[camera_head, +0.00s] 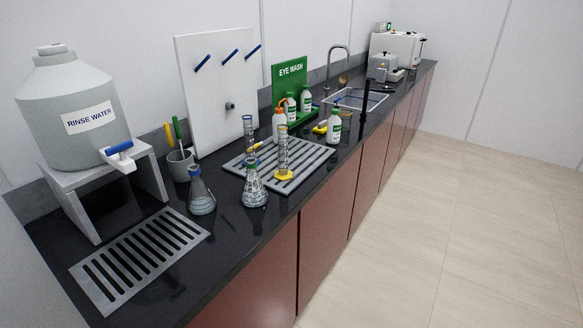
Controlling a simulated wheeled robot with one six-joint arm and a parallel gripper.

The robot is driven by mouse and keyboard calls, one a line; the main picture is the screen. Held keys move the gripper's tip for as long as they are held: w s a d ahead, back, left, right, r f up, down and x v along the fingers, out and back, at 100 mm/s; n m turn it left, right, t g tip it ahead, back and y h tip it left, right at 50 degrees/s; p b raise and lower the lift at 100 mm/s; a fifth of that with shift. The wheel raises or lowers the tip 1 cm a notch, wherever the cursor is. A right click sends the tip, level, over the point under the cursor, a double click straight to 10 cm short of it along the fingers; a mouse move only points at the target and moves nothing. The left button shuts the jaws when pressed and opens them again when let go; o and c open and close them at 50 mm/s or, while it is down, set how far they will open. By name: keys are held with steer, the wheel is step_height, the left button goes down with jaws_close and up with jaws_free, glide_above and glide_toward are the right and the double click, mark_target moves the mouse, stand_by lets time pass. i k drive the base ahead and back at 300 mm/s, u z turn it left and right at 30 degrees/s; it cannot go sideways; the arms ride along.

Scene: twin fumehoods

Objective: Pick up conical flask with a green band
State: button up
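Two conical flasks stand upright on the black counter. The right conical flask (254,188) has what looks like a green band at its neck and stands near the counter's front edge, at the corner of the grey slatted rack. The left conical flask (202,196) holds bluish-grey contents and has a bluish band at its neck. The bands are small, so their colours are hard to tell apart. My gripper is not in view.
Measuring cylinders, one with a yellow base (284,174), stand on the slatted rack (305,168). A rinse water tank (72,110) on a stand, a drain grate (140,258) and a brush cup (180,165) are left. A white bottle (334,127) stands right. Floor (450,210) is clear.

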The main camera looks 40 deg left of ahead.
mark_target(254, 194)
steer(key=i, duration=1.65)
steer(key=u, duration=3.25)
